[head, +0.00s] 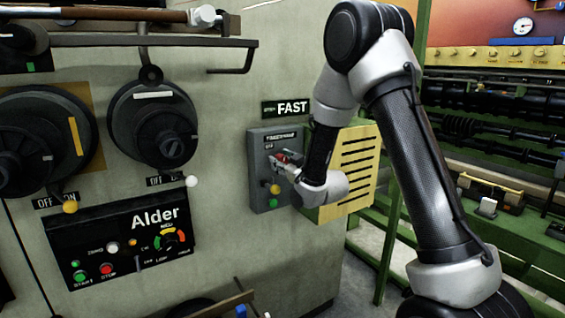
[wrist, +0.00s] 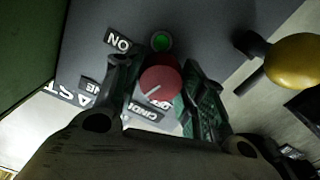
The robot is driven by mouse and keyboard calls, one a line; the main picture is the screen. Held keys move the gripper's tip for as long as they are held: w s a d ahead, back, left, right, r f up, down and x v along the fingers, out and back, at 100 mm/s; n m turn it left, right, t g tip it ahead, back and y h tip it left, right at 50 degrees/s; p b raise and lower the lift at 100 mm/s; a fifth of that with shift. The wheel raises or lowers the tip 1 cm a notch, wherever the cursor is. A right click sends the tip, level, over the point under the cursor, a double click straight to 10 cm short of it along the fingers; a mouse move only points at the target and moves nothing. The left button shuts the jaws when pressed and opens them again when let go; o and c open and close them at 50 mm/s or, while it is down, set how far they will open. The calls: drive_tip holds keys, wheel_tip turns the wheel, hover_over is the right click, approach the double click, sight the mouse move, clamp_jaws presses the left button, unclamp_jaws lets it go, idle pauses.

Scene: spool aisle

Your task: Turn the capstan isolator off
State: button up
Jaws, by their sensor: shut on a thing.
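The isolator's red knob (wrist: 160,82) sits between my gripper's fingers in the wrist view, with a white pointer line slanting to its lower left. My gripper (wrist: 155,72) is shut on the knob, one finger on each side. In the head view my gripper (head: 281,161) reaches the grey switch box (head: 262,148) on the machine's face, and the knob is mostly hidden by the fingers.
A yellow knob (wrist: 295,60) is right of my fingers in the wrist view. A yellow slotted cover (head: 352,170) stands close by my wrist. Two large dark dials (head: 153,122) and the Alder control panel (head: 122,240) are on the left. A green rack (head: 480,230) is on the right.

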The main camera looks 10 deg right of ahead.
drive_tip(key=shift+n, duration=1.6)
drive_tip(key=shift+f+n, duration=0.1)
drive_tip(key=shift+n, duration=0.2)
drive_tip(key=o, duration=1)
drive_tip(key=shift+s, duration=0.15)
drive_tip(key=v, duration=0.7)
drive_tip(key=shift+s, duration=0.1)
